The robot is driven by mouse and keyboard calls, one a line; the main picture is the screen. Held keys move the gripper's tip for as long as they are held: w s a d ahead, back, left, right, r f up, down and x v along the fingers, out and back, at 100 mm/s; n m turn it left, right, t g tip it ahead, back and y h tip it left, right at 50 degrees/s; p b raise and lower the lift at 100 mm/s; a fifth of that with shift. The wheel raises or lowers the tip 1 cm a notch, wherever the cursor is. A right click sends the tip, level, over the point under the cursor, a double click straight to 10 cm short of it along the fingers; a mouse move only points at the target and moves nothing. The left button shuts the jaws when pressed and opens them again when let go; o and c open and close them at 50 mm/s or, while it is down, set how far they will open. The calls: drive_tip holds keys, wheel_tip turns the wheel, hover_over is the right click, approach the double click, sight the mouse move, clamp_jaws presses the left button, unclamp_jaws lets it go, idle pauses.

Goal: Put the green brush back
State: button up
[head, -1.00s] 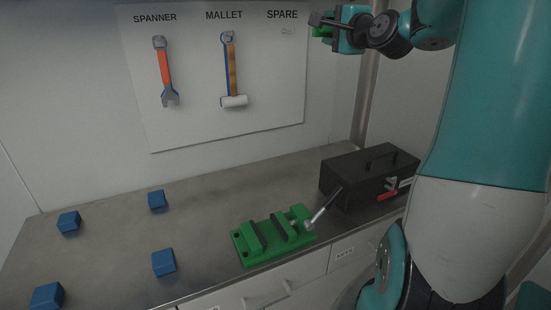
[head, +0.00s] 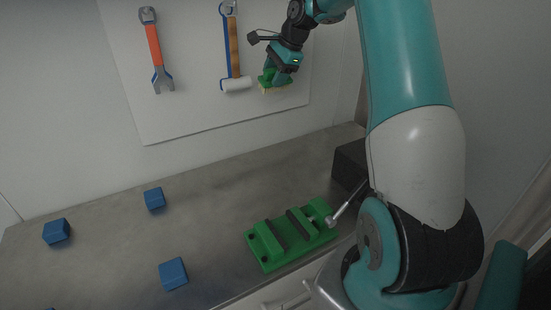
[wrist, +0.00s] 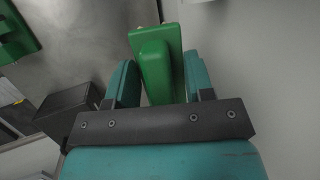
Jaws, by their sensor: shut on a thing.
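The green brush (head: 268,80) has pale bristles at its lower edge. My gripper (head: 281,74) is shut on it and holds it in front of the wall board, just right of the mallet's white head. In the wrist view the brush's green body (wrist: 155,62) sits between the two teal fingers (wrist: 160,85). The white board (head: 185,118) hangs on the wall; its top labels are out of the head view now. Whether the brush touches the board I cannot tell.
A spanner (head: 152,48) and a mallet (head: 231,50) hang on the board. On the bench are blue blocks (head: 173,274), a green vise (head: 290,238) with its handle sticking out right, and a black toolbox (head: 348,165) partly behind my arm.

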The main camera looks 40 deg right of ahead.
drive_tip(key=f+g, duration=0.1)
drive_tip(key=f, duration=0.6)
drive_tip(key=f+g+p, duration=0.1)
drive_tip(key=f, duration=0.6)
drive_tip(key=a+f+g+y, duration=0.1)
drive_tip(key=f+g, duration=0.1)
drive_tip(key=f, duration=0.6)
drive_tip(key=shift+s+p, duration=0.2)
drive_tip(key=shift+p, duration=0.1)
drive_tip(key=shift+f+p, duration=0.5)
drive_tip(key=shift+f, duration=1.6)
drive_tip(key=o, duration=1.1)
drive_tip(key=shift+c, duration=0.2)
drive_tip(key=shift+r, duration=0.1)
